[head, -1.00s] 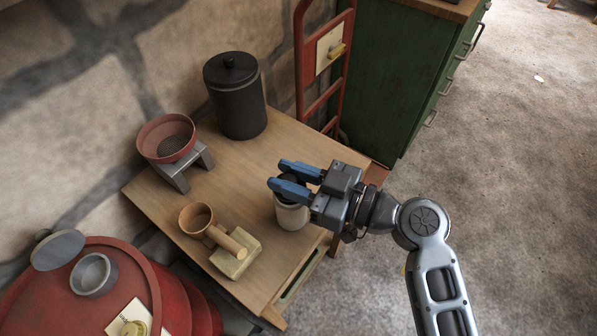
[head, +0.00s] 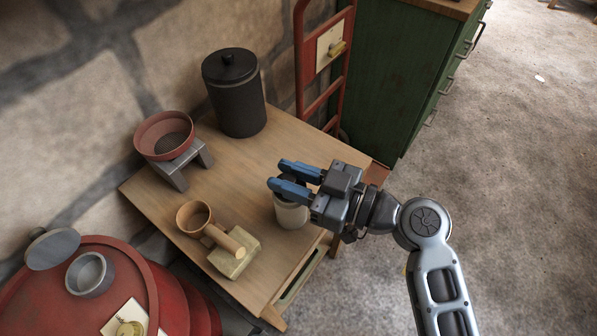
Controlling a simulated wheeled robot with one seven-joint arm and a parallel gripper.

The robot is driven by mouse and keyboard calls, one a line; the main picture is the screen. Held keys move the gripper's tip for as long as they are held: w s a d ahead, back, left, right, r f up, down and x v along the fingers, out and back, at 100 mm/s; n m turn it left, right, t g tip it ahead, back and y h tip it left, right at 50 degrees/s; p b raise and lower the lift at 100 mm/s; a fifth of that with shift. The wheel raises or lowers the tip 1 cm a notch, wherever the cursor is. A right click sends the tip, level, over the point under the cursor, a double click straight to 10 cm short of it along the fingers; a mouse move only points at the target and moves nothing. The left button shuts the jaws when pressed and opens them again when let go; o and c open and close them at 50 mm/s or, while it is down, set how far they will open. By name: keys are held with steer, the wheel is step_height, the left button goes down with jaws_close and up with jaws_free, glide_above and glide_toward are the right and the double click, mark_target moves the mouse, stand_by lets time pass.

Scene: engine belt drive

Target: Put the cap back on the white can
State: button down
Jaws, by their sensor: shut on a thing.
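The white can (head: 291,216) stands upright on the wooden table, near its right front edge. My gripper (head: 281,176) reaches in from the right, its blue fingers over the top of the can. The fingers are shut on a dark cap (head: 291,189), of which only a little shows between them. The cap is at the can's mouth. I cannot tell whether it is seated on the rim or just above it, as the fingers hide most of it.
On the table (head: 262,168) stand a black lidded canister (head: 238,100), a red sieve (head: 165,137) on a grey stand, a wooden cup (head: 194,217) and a mallet-like block (head: 233,256). A red drum (head: 130,270) is at lower left. A green cabinet (head: 385,80) stands behind.

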steer(key=shift+f+b, duration=0.3)
steer(key=shift+b, duration=0.1)
stand_by(0.4)
steer(key=c, duration=0.8)
jaws_free()
steer(key=shift+d, duration=0.1)
steer(key=b+v, duration=0.1)
steer(key=v, duration=0.6)
steer(key=shift+s+d+r, duration=0.15)
steer(key=shift+s+d, duration=0.1)
steer(key=shift+d, duration=0.05)
